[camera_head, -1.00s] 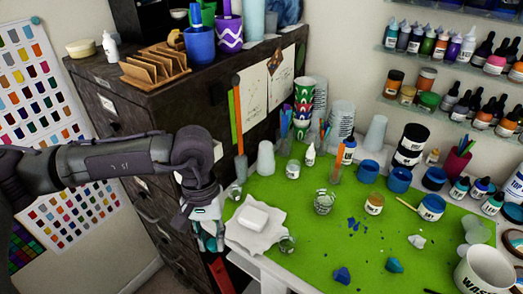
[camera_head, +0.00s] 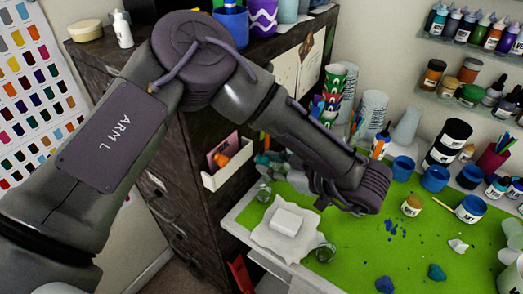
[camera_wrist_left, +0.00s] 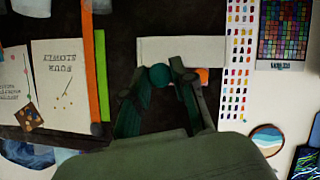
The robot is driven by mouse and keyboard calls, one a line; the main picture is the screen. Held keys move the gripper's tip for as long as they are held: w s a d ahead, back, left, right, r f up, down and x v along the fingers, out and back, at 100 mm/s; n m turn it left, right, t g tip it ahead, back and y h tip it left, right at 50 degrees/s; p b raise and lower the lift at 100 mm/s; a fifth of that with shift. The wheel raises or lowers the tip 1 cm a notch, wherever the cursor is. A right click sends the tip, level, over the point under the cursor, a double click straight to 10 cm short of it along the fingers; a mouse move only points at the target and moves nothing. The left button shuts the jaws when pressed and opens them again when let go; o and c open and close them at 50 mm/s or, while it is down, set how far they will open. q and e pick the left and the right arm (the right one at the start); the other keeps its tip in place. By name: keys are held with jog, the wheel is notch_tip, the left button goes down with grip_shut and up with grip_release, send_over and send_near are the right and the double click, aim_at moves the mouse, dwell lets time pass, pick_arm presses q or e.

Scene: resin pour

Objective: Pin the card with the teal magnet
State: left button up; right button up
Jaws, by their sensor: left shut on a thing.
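My left gripper (camera_head: 266,160) is near the dark cabinet's side, partly hidden behind my own forearm in the head view. In the left wrist view, its fingers (camera_wrist_left: 160,82) are shut on the round teal magnet (camera_wrist_left: 160,75). A pink card (camera_head: 222,149) with dark marks stands in a white holder (camera_head: 228,172) on the cabinet side, to the left of the gripper. An orange piece (camera_head: 221,160) is in front of the card. The wrist view shows the holder (camera_wrist_left: 182,50) beyond the fingertips. My right gripper is not seen.
Pale sheets (camera_wrist_left: 60,82) hang on the cabinet side (camera_wrist_left: 125,58), beside orange (camera_wrist_left: 88,70) and green (camera_wrist_left: 101,75) strips. A white block (camera_head: 287,221) lies on a crumpled cloth on the green bench mat (camera_head: 345,240). Bottles and cups crowd the bench's back.

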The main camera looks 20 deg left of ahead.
pick_arm(q)
jog(key=shift+y, duration=0.3)
jog(key=shift+w+a+r, duration=0.15)
jog(key=shift+w+a, duration=0.3)
jog(key=shift+a, duration=0.45)
jog(key=shift+w+a+r, duration=0.15)
jog(key=shift+w+a, duration=0.25)
jog(key=shift+a, duration=0.5)
jog(key=shift+w+a+r, duration=0.15)
jog(key=shift+w+a, duration=0.3)
jog(key=shift+a, duration=0.45)
jog(key=shift+w+a, duration=0.2)
jog(key=shift+a, duration=0.3)
jog(key=o, duration=1.4)
jog(key=shift+d, duration=0.1)
jog(key=shift+s+d+b, duration=0.1)
jog(key=shift+s+d, duration=0.3)
jog(key=shift+d, duration=0.7)
jog(key=shift+s+d+b, duration=0.1)
jog(key=shift+s+d, duration=0.35)
jog(key=shift+d, duration=0.6)
jog(key=shift+s+d+b, duration=0.1)
jog(key=shift+s+d, duration=0.3)
jog(key=shift+d, duration=0.7)
jog(key=shift+s+f, duration=0.1)
